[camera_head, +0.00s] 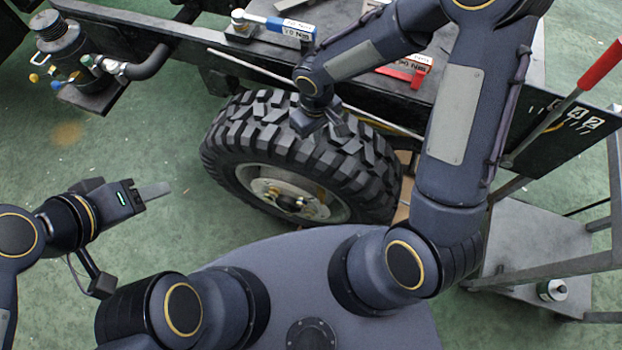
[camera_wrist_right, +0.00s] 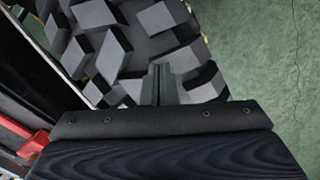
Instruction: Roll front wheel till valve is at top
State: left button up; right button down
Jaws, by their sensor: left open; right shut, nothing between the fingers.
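The front wheel (camera_head: 225,150) has a black, chunky-treaded tyre and a pale rim with a hub (camera_head: 290,200) facing me. It stands beneath the dark chassis frame. I cannot make out the valve on the rim. My right gripper (camera_head: 322,127) is shut and empty at the top of the tyre tread. In the right wrist view its closed fingers (camera_wrist_right: 161,84) are over the tread blocks (camera_wrist_right: 110,60); I cannot tell whether they touch. My left gripper (camera_head: 152,191) is open and empty, left of the wheel and apart from it, above the floor.
The chassis rail (camera_head: 380,95) runs above and behind the wheel, with a blue-handled tool (camera_head: 275,24) and a red item (camera_head: 405,72) on it. A cylinder with fittings (camera_head: 60,40) sits upper left. A grey metal cart (camera_head: 535,245) stands right. Green floor left of the wheel is clear.

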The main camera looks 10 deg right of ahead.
aim_at(290, 133)
jog(key=shift+f, duration=0.2)
jog(key=shift+f+b, duration=0.5)
jog(key=shift+b, duration=0.1)
jog(key=shift+r, duration=0.1)
jog(key=shift+w+a, duration=0.1)
jog(key=shift+a, duration=0.05)
jog(key=shift+w+a+r, duration=0.2)
jog(key=shift+w+a, duration=0.25)
jog(key=shift+a, duration=0.15)
jog(key=shift+w+a+r, duration=0.15)
jog(key=shift+w+a, duration=0.25)
jog(key=shift+a, duration=0.2)
jog(key=shift+a, duration=0.1)
jog(key=shift+w+a+f, duration=0.1)
jog(key=shift+w+a, duration=0.35)
jog(key=shift+a, duration=0.2)
jog(key=shift+w+a, duration=0.45)
jog(key=shift+a, duration=0.15)
